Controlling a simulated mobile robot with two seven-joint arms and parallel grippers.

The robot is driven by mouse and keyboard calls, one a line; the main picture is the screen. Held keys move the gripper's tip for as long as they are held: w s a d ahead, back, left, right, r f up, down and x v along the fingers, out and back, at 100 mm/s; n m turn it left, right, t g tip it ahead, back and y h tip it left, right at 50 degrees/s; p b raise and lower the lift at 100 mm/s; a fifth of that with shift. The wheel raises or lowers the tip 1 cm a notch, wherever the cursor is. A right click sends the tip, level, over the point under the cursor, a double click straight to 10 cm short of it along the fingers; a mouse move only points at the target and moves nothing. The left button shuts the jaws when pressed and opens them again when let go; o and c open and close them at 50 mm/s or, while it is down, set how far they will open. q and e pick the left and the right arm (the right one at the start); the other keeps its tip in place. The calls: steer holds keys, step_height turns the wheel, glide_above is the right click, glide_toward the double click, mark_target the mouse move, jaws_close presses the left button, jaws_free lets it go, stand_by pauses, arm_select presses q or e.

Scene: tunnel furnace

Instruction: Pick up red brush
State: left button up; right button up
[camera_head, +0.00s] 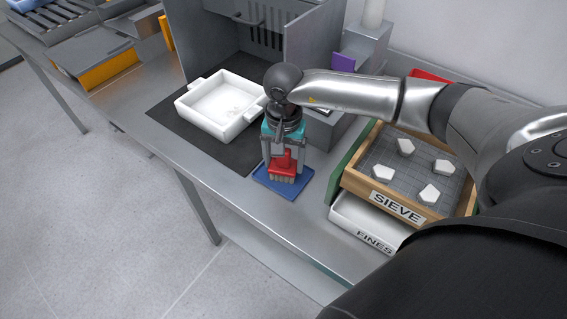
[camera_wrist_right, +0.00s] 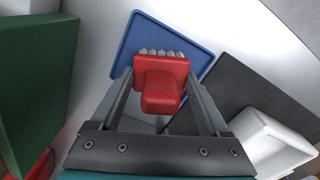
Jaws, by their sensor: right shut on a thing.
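The red brush (camera_head: 284,163) stands bristles down over a blue mat (camera_head: 268,184) near the table's front edge. My right gripper (camera_head: 283,165) comes down on it from above and is shut on its red body. In the right wrist view the red brush (camera_wrist_right: 161,80) sits between the two fingers of the right gripper (camera_wrist_right: 162,95), with its pale bristles over the blue mat (camera_wrist_right: 140,33). I cannot tell whether the bristles touch the mat. My left gripper is not in view.
A white tray (camera_head: 243,121) sits on a dark mat (camera_head: 166,113) to the left. A wooden sieve box (camera_head: 357,184) with several white pieces stands to the right, above a white fines tray (camera_head: 345,215). A green panel (camera_head: 341,172) stands beside them. A grey furnace wall (camera_head: 312,48) rises behind.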

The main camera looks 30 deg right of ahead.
step_height(320, 180, up, 20)
steer(key=p, duration=0.1)
stand_by(0.5)
